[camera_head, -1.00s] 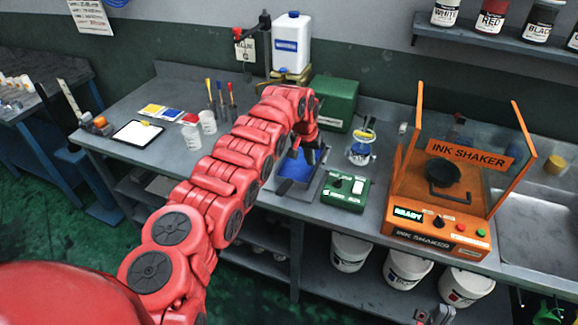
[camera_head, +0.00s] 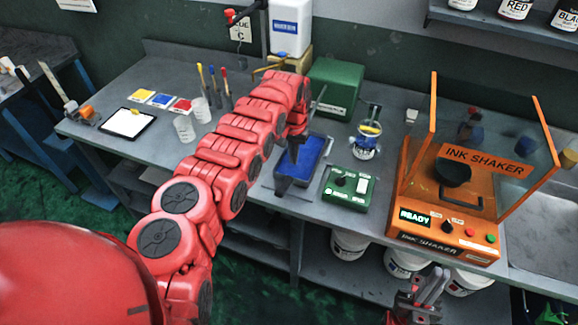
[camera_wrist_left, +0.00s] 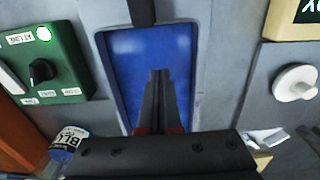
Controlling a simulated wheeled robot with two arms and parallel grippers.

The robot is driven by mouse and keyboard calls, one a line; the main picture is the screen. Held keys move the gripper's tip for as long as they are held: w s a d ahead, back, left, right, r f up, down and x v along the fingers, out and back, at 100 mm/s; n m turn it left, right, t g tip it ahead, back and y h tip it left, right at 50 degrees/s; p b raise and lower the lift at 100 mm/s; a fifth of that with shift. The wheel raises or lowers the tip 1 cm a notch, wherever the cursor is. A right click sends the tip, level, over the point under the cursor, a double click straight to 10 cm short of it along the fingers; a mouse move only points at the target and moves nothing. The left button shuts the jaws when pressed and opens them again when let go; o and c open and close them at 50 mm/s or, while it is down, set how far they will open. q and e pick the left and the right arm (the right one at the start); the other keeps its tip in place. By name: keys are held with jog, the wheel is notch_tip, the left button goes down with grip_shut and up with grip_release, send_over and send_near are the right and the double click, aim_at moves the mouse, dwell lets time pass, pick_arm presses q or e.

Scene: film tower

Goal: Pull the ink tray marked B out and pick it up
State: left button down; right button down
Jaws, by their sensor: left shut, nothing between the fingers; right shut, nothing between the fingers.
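A shallow grey tray (camera_head: 325,148) with a blue inside lies on the bench, left of the small green control box. A dark handle-like piece (camera_head: 283,185) stands at its near end and also shows at the top of the left wrist view (camera_wrist_left: 141,12). I see no letter B on the tray. My right gripper (camera_head: 428,280) is shut and empty, low in front of the bench.
The green control box (camera_head: 348,187) is close on the tray's right, with the orange ink shaker (camera_head: 450,225) beyond. A jar (camera_head: 368,140) and a larger green box (camera_head: 333,88) stand behind. White buckets (camera_head: 349,245) sit on the lower shelf.

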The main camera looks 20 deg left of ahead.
aim_at(289, 170)
pick_arm(q)
jog(key=shift+d+f, duration=0.15)
jog(key=shift+f, duration=0.55)
jog(key=shift+s+a+f+p, duration=0.1)
jog(key=shift+s+a+p, duration=0.1)
jog(key=shift+s+p, duration=0.2)
jog(key=shift+p, duration=0.2)
jog(key=shift+s+a+p, duration=0.1)
jog(key=shift+s+p, duration=0.25)
jog(key=shift+p, duration=0.3)
jog(key=shift+s+p, duration=0.3)
jog(key=shift+p, duration=0.1)
jog(key=shift+s+p, duration=0.8)
jog(key=shift+s, duration=0.15)
